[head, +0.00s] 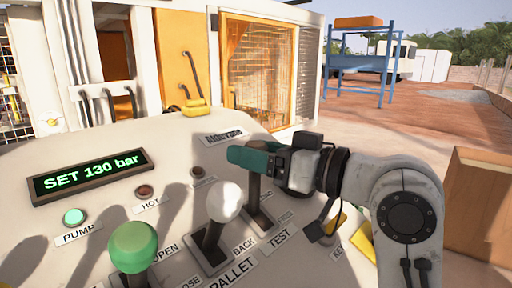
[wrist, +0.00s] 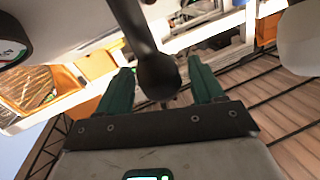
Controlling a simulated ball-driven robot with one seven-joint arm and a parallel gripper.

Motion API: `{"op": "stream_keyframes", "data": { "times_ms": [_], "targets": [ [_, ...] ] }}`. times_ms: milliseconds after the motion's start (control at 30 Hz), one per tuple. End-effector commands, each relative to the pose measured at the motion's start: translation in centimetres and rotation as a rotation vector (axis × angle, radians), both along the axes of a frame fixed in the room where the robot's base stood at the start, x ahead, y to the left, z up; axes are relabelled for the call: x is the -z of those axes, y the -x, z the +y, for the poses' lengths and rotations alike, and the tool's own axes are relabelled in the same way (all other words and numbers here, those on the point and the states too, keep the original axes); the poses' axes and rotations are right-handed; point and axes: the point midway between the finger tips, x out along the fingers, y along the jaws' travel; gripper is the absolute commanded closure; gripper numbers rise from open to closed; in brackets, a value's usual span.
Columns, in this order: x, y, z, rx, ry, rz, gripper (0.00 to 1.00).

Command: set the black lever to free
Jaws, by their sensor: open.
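The black lever (head: 255,187) rises from its slot on the slanted panel, above the TEST label (head: 280,237). Small end labels sit beside the slot, partly hidden and hard to read. My gripper (head: 248,156) is at the lever's top and hides its knob in the head view. In the wrist view the black round knob (wrist: 158,76) lies between the two green fingers of my gripper (wrist: 162,70). The fingers are open, with a gap visible on each side of the knob.
A white-knobbed lever (head: 224,203) stands close left of the black lever, above the PALLET label. A green-knobbed lever (head: 133,247) is further left. The SET 130 bar display (head: 92,174) and a lit green PUMP button (head: 75,217) are at left.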

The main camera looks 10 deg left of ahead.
Motion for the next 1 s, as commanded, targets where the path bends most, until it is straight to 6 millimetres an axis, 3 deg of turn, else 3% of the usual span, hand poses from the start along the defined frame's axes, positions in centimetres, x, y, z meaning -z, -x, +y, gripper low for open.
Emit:
{"op": "stream_keyframes", "data": {
  "times_ms": [333,1000],
  "targets": [
    [0.04,-0.17,0.27,0.001,0.0,0.0,0.34],
    [0.05,-0.18,0.23,0.002,0.0,0.0,0.98]
  ]
}}
